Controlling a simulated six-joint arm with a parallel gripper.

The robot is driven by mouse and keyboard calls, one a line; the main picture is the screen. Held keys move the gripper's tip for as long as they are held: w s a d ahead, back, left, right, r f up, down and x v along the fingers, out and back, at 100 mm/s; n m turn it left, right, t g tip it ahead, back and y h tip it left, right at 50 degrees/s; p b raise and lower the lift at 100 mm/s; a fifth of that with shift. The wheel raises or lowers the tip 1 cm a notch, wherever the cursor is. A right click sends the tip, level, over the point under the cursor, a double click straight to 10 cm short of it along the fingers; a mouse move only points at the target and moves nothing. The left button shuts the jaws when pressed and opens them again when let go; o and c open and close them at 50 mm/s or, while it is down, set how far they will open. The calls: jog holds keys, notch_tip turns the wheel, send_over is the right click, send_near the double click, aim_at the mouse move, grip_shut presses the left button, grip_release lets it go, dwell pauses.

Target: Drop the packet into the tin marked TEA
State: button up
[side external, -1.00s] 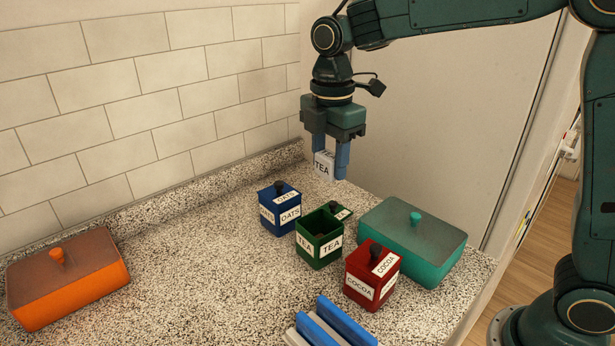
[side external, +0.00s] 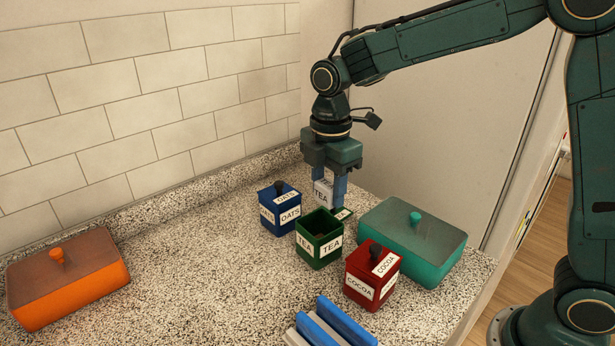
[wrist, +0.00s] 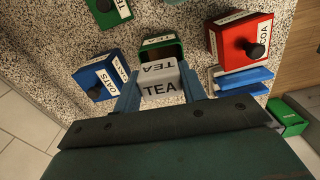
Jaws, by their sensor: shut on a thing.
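My gripper (side external: 328,194) is shut on a small white packet (side external: 322,190) marked TEA. The packet hangs upright above and just behind the green tin (side external: 320,243) in the side view. The tin is marked TEA, and its dark inside shows from above. A green lid (side external: 343,213) with a white label is beside the tin's far side, partly hidden by my finger. In the wrist view, the packet (wrist: 160,88) is between my blue fingers, and the tin (wrist: 152,53) is just beyond it, partly covered.
A blue tin marked OATS (side external: 281,210) stands left of the green one, and a red tin marked COCOA (side external: 371,275) stands right. A teal box (side external: 412,240) is behind right. A blue-and-grey rack (side external: 335,325) is at the front. An orange box (side external: 68,282) is far left.

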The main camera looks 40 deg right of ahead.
aim_at(328, 183)
jog(key=o, duration=1.1)
jog(key=shift+c, duration=0.2)
notch_tip(328, 183, up, 14)
jog(key=shift+f, duration=0.1)
dwell(0.5)
